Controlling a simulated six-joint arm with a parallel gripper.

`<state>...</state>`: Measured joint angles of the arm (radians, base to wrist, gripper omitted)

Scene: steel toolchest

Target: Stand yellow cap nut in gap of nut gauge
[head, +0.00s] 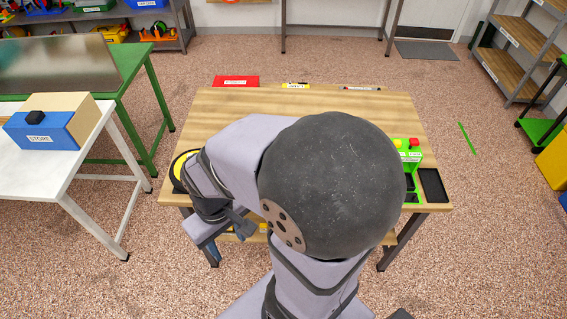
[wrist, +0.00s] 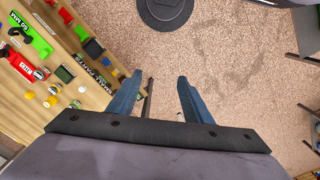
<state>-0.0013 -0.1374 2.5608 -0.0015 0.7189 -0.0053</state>
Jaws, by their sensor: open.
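My gripper (wrist: 160,78) is open, with its two blue fingers apart and only the floor between them. It hangs off the workbench's edge, to the right of the small parts in the wrist view. Several small yellow pieces lie on the bench there, one of them (wrist: 50,101) near a white piece; I cannot tell which is the yellow cap nut. In the head view my arm hides the middle of the bench.
The wooden workbench (head: 230,104) carries a red box (head: 236,81) at its far edge and a dark tray (head: 432,186) at its right. A dark "SMALL PARTS" strip (wrist: 92,75) lies near the bench edge. A white table (head: 60,170) stands left.

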